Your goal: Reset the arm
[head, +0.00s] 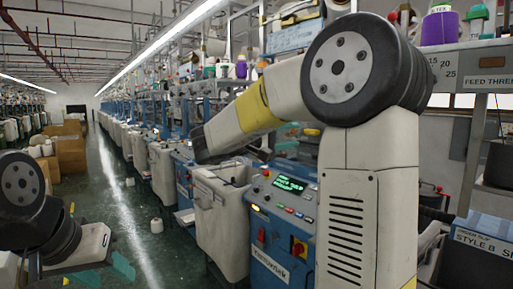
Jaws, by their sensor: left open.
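My left gripper (112,272) is low at the left edge, over the green floor beside the aisle. Its teal fingers are apart, with nothing seen between them. My left arm comes in from the left edge. My right arm fills the right half of the view, raised and bent, with its forearm pointing left across the machines. Its dark far end is near the top of a pale bin (222,215). I cannot make out the right gripper's fingers.
A blue control box (283,245) with lit buttons stands beside the bin, close to my right arm. Knitting machines line the aisle. A white cone (156,225) sits on the floor. Cardboard boxes (70,153) stand at the left. A blue-and-white box (482,238) is at the right.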

